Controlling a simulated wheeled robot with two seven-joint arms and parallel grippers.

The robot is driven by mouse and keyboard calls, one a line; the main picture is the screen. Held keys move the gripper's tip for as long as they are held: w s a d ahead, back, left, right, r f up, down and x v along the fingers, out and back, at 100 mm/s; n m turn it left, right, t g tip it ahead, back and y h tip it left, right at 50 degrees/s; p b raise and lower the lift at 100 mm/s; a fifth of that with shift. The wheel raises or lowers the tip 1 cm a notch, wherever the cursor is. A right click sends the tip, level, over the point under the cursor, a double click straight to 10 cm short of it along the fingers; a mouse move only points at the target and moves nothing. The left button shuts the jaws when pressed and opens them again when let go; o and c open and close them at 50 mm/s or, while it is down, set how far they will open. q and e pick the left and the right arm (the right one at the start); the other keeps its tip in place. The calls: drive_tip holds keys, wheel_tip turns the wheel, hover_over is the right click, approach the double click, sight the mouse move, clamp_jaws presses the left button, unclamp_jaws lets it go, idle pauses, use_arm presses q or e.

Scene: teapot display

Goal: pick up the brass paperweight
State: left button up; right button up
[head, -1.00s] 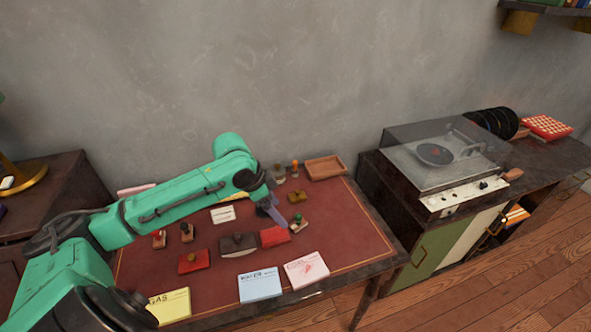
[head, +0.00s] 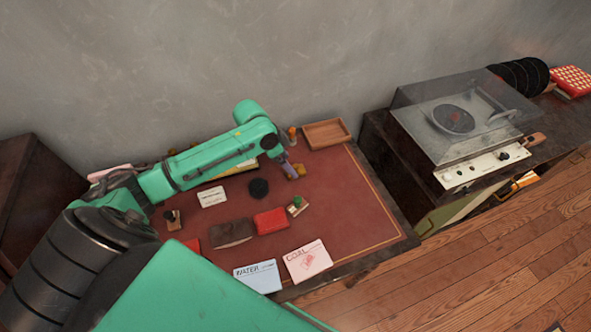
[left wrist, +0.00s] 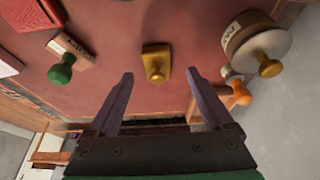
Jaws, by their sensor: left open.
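The brass paperweight (left wrist: 155,64), a small yellow block with a round knob, stands on the dark red desk top (head: 335,205). In the left wrist view it is centred just beyond and between my open fingers. My left gripper (left wrist: 160,76) is empty, with a finger on either side of the picture's middle. In the head view the left gripper (head: 290,170) points down right by the paperweight (head: 299,170), partly covering it. Whether the fingers touch it cannot be told. My right gripper is not in view.
A green-knobbed stamp (left wrist: 64,66) stands left of the paperweight in the left wrist view. A round brass-knobbed stamp (left wrist: 256,45) and an orange-knobbed one (left wrist: 238,94) stand to its right. A wooden tray (head: 327,134) lies behind. The desk's right side is clear.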

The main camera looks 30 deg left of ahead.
sight(293, 166)
use_arm(q)
drive_tip(key=x, duration=0.3)
drive_tip(key=shift+s+d, duration=0.1)
drive_tip(key=shift+d, duration=0.2)
drive_tip(key=shift+d+f, duration=0.1)
drive_tip(key=shift+f, duration=0.15)
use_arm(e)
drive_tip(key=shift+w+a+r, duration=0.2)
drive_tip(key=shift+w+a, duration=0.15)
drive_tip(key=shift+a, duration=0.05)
use_arm(q)
clamp_jaws()
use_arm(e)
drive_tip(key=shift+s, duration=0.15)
use_arm(q)
drive_tip(key=shift+w, duration=0.2)
